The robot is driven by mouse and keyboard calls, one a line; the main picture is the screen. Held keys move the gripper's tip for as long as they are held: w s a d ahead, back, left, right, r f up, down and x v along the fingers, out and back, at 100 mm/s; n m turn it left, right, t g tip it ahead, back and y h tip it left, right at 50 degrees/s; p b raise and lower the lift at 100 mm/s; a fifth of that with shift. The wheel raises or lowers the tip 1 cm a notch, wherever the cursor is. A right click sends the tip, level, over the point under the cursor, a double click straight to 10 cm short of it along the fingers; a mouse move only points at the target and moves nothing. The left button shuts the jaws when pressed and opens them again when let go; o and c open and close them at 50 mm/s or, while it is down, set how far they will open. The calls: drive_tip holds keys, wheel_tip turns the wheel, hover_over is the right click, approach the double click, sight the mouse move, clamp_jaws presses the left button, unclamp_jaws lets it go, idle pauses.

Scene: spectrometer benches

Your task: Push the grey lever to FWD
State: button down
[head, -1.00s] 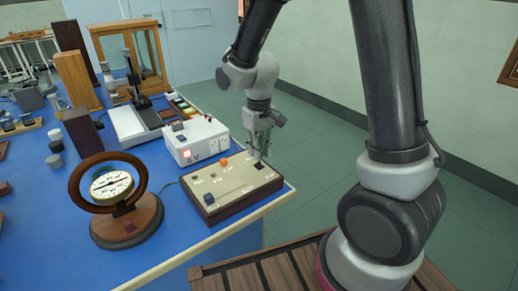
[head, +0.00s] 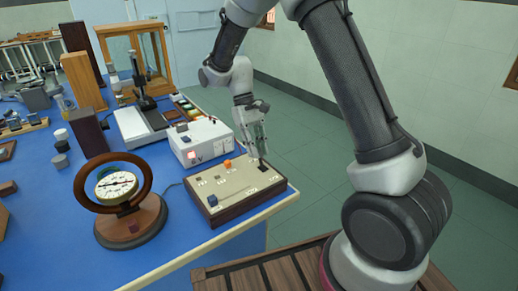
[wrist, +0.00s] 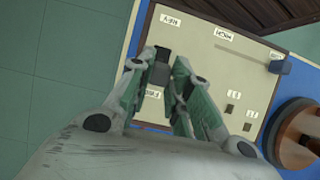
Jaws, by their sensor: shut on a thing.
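The grey lever (wrist: 160,73) shows as a small dark block between my fingertips in the wrist view. It stands near a corner of a cream-topped control box (head: 225,186) with dark wooden sides. My gripper (wrist: 163,62) is shut on the lever, with a fingertip on each side. In the head view my gripper (head: 259,158) points down at the box's right end, with the lever's dark base (head: 263,166) beneath it. A label lies on either side of the lever; the small print is hard to read. My fingers hide part of the lever, so its exact setting is unclear.
A round dial in a wooden ring (head: 117,186) stands to the left. The table edge is close in front.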

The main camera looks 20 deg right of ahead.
drive_tip(key=shift+w+a+f+g, duration=0.1)
drive_tip(key=shift+w+g, duration=0.1)
drive_tip(key=shift+g, duration=0.1)
drive_tip(key=c, duration=1.3)
unclamp_jaws()
drive_tip(key=v, duration=1.2)
drive_tip(key=shift+a, duration=0.1)
